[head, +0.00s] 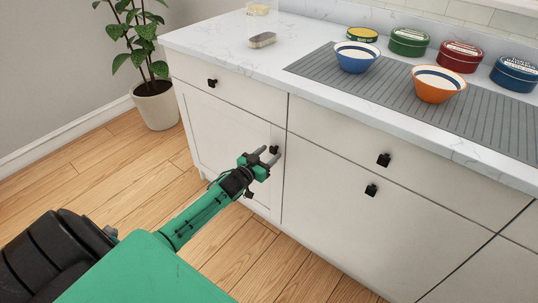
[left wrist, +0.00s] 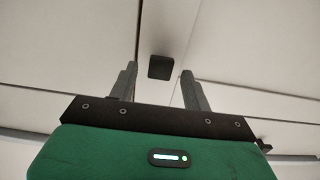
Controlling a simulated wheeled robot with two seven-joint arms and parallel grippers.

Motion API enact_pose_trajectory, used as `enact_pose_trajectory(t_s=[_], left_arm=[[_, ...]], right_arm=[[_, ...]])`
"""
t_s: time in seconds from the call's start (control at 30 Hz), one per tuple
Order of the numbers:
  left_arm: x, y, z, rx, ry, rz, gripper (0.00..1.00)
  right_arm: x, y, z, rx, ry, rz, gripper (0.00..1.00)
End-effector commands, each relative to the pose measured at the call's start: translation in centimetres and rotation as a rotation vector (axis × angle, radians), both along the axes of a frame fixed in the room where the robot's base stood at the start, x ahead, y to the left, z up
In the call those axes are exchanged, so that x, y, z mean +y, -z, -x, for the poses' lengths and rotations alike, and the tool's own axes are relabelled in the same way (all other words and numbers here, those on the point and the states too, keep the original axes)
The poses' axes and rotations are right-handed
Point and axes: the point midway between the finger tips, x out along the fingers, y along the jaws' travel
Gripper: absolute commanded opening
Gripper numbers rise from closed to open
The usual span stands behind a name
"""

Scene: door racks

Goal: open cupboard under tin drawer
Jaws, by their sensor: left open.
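A white cupboard door (head: 225,140) with a black knob (head: 274,150) near its upper right corner is closed beneath the left drawer (head: 230,88). My left gripper (head: 267,155) is open in front of this door, with its fingertips close to the knob. In the left wrist view the knob (left wrist: 160,67) shows between and just beyond the open fingers (left wrist: 158,78); whether they touch it I cannot tell. Tins in green (head: 408,42), red (head: 460,56), blue (head: 514,73) and yellow (head: 362,34) stand on the counter over the right drawer (head: 400,150). My right gripper is out of view.
The right drawer and the front below it (head: 340,200) have black knobs and are closed. A blue bowl (head: 356,60) and an orange bowl (head: 436,88) stand on the grey ribbed mat (head: 325,65). A potted plant (head: 155,105) stands left. Wooden floor (head: 100,165) is clear.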

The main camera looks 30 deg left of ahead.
Motion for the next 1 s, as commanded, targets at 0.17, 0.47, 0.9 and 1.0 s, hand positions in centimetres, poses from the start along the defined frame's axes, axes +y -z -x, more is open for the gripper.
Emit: enact_pose_trajectory(t_s=[0.17,0.47,0.9,1.0], left_arm=[[-0.07,0.02,-0.71,0.001,0.0,0.0,0.49],[-0.07,0.01,-0.73,0.001,0.0,0.001,0.41],[-0.03,-0.01,-0.49,0.001,0.003,0.0,0.0],[0.09,-0.03,0.17,0.002,0.013,-0.001,0.0]], right_arm=[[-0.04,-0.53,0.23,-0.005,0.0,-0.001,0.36],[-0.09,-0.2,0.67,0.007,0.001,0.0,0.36],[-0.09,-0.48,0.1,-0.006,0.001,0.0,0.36],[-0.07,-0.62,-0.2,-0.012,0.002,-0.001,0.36]])
